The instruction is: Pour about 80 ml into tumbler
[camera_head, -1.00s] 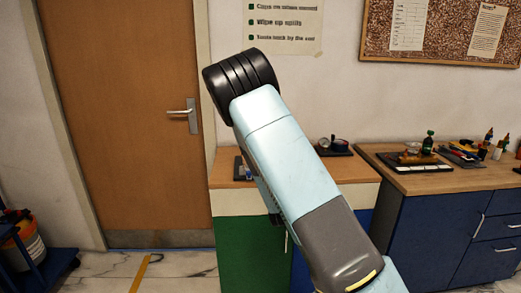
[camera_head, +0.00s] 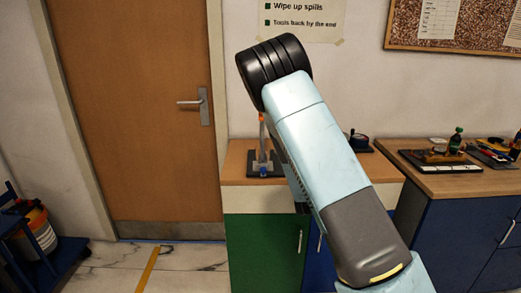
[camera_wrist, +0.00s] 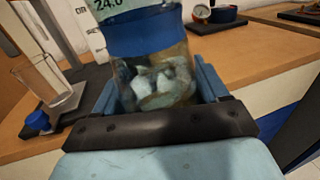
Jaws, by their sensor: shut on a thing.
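My gripper (camera_wrist: 160,88) is shut on a clear container with a blue band (camera_wrist: 150,40) and a pale label reading 24.0. Greyish-white lumps show through its lower part, between the blue fingers; its top is cut off by the frame edge. To its left in the wrist view, a clear glass vessel (camera_wrist: 45,78) stands on a dark base, with a blue knob or cap in front. I cannot tell if this vessel is the tumbler, or whether it holds liquid. In the head view my arm hides the gripper and the held container.
A small stand on a dark base (camera_head: 264,168) is on the wooden-topped cabinet (camera_head: 238,176), left of my arm. A round gauge (camera_wrist: 202,12) sits at the back in the wrist view. A second bench (camera_head: 470,181) with several items is at the right.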

